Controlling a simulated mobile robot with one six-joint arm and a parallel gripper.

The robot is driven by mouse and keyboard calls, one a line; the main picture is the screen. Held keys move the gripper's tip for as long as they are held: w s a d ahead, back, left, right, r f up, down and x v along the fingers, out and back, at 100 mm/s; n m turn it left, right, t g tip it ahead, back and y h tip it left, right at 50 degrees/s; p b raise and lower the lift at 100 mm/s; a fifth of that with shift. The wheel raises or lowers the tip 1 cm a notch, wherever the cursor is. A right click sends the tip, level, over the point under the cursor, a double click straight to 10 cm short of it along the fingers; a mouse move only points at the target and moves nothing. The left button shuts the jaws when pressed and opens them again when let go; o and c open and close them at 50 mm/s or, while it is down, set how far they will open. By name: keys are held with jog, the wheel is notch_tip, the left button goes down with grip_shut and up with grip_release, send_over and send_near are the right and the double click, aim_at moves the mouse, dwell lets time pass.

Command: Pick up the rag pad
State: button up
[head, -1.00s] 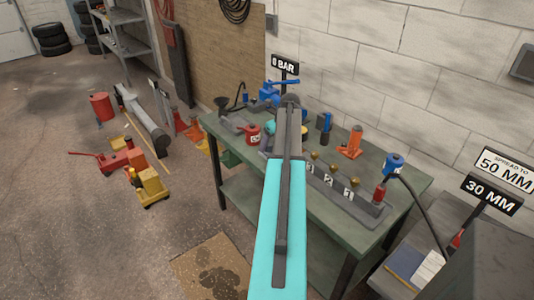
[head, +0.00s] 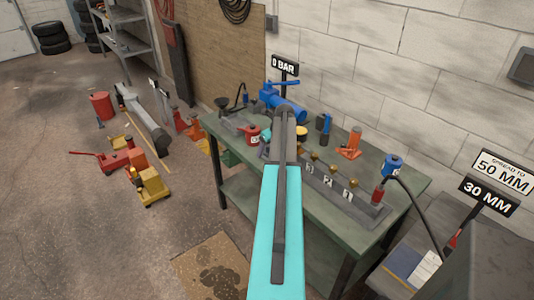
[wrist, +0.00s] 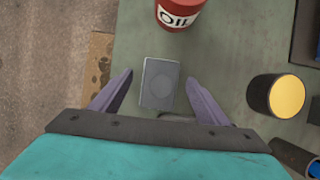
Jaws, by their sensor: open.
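A grey rectangular pad with a faint round mark, which looks like the rag pad (wrist: 158,84), lies on the green bench top in the wrist view. My gripper (wrist: 159,77) is open, with one finger to the left of the pad and one to the right. Both fingers look apart from the pad; the height between them and the bench is hard to tell. In the head view I cannot make out the pad, and my arm covers much of that area. A bit of my teal wrist (head: 265,137) shows beside the arm there.
A red oil can (wrist: 180,12) stands just beyond the pad. A black cylinder with a yellow top (wrist: 277,95) stands to the right. The green bench's (wrist: 225,55) left edge is close by. A blue pump-like tool (head: 285,103) lies at the back.

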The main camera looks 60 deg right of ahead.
jog(key=shift+w+f, duration=0.2)
jog(key=shift+f, duration=0.25)
jog(key=shift+c, duration=0.5)
jog(key=c, duration=1.1)
